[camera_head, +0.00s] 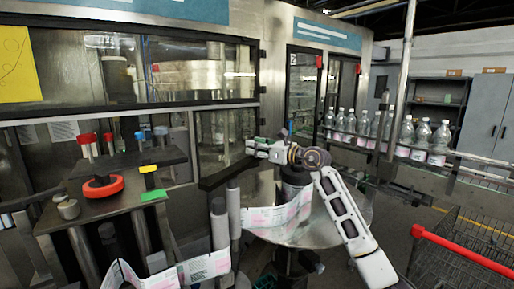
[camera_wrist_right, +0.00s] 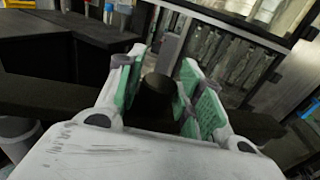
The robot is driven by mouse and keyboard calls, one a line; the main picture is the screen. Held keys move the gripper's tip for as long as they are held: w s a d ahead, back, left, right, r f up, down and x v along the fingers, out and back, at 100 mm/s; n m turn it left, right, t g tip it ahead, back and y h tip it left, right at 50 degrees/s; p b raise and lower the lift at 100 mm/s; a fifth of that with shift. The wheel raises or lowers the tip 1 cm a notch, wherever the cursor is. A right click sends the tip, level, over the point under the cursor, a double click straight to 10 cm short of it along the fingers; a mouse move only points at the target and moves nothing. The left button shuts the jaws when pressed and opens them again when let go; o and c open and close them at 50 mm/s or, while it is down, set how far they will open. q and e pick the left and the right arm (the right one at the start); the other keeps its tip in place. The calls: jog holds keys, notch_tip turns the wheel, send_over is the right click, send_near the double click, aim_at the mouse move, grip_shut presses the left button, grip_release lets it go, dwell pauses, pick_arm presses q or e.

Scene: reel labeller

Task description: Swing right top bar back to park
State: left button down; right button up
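The top bar (camera_head: 226,174) is a dark flat arm in the head view, reaching from the machine front toward my right gripper (camera_head: 250,149). In the right wrist view the bar (camera_wrist_right: 55,96) runs across the picture below the fingers. A dark round knob (camera_wrist_right: 158,84) stands up from it. My right gripper (camera_wrist_right: 164,60) has its green-padded fingers on either side of the knob, with narrow gaps showing; it looks open. Contact with the knob cannot be made out. My left gripper is not in view.
Grey rollers (camera_head: 219,222) stand below the bar, with a printed label web (camera_head: 275,218) running past a round metal table (camera_head: 325,232). A platform with a red ring (camera_head: 103,187) is at left. Bottles (camera_head: 422,134) line a conveyor at right, above a cart with a red handle (camera_head: 465,250).

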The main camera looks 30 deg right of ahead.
grip_shut()
